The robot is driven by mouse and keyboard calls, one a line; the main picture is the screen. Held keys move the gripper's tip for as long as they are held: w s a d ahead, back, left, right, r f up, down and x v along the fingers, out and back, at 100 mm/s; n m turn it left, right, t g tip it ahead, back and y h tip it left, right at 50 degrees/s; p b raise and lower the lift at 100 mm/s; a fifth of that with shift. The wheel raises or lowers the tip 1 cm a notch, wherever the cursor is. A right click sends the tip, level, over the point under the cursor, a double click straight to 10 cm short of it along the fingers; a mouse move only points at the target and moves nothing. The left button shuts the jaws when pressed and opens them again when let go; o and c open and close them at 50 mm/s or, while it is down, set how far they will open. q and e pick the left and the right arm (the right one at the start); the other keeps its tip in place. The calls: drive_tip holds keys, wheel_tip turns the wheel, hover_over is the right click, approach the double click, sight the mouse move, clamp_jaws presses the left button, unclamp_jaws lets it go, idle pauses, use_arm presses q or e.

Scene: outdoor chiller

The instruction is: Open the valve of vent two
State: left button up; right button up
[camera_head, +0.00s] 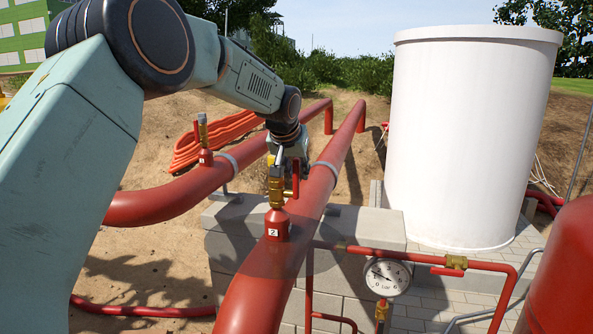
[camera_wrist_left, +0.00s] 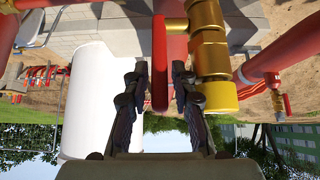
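Vent two is a red stub (camera_head: 276,222) with a white "2" label on the large red pipe in the head view. Its brass valve body (camera_head: 277,188) stands upright on the stub, with a red lever handle (camera_head: 295,178) beside it. My left gripper (camera_head: 290,158) is right at the top of this valve, partly hidden by its own wrist. In the left wrist view, the dark fingers (camera_wrist_left: 160,72) stand on either side of the red handle (camera_wrist_left: 159,50), with narrow gaps visible. The brass body (camera_wrist_left: 210,55) is just right of the fingers. My right gripper is not in view.
Another vent valve (camera_head: 203,135) stands on the neighbouring red pipe (camera_head: 165,205). A pressure gauge (camera_head: 388,276) and thin red piping are at the lower right. A white tank (camera_head: 470,135) stands behind, on paving. Grey blocks (camera_head: 360,226) lie under the pipes.

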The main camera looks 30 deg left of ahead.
use_arm(q)
drive_tip(key=shift+o, duration=0.7)
drive_tip(key=shift+d+f, duration=0.1)
drive_tip(key=shift+d, duration=0.05)
drive_tip(key=shift+s, duration=0.1)
drive_tip(key=shift+s+r, duration=0.1)
drive_tip(key=shift+r, duration=0.1)
drive_tip(key=v, duration=0.7)
drive_tip(key=shift+r, duration=0.25)
